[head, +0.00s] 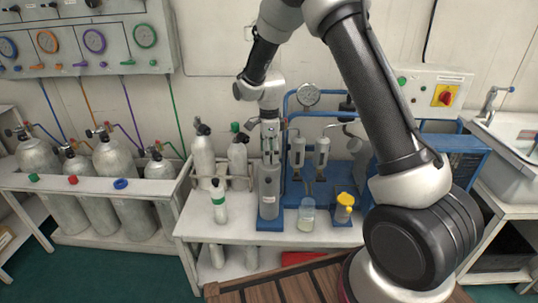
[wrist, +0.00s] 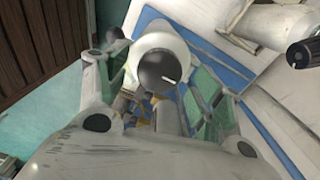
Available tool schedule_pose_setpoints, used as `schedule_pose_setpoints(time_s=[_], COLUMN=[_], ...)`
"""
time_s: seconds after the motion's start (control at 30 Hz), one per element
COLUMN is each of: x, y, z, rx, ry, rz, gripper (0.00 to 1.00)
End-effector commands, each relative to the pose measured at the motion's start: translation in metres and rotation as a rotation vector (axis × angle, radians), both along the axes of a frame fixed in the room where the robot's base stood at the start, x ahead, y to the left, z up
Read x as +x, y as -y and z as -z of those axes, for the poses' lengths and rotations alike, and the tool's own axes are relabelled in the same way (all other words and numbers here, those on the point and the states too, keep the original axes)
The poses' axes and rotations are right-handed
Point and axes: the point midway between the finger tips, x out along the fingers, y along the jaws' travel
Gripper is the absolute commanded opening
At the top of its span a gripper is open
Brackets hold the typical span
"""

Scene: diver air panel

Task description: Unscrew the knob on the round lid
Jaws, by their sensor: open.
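A grey upright cylinder (head: 268,194) stands on a blue base at the front of the white bench in the head view. My gripper (head: 270,150) is directly above it and points down, hiding its top. In the wrist view a pale round lid (wrist: 161,42) lies below my gripper (wrist: 160,80). A dark round knob (wrist: 157,71) with a short white mark sits on the lid. My fingers with green pads are spread open, one on each side of the knob. I cannot tell whether the pads touch anything.
A white bottle with a green band (head: 218,201) stands left of the cylinder. Behind are upright gas cylinders (head: 203,155) and a blue pipe frame with a gauge (head: 308,95).

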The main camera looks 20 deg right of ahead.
Motion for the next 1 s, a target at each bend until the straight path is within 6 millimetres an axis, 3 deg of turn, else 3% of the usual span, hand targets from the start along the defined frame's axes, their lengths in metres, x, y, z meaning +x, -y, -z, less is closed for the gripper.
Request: schedule_pose_setpoints(time_s=[0.37, 0.63, 1.0], x=[-0.0002, -0.0002, -0.0001], y=[0.0001, 0.0001, 0.0001], z=[0.0106, 0.0104, 0.0103], rx=[0.0, 0.0, 0.0], ry=[0.0, 0.0, 0.0], rz=[-0.001, -0.001, -0.043], gripper=[0.67, 0.21, 0.21])
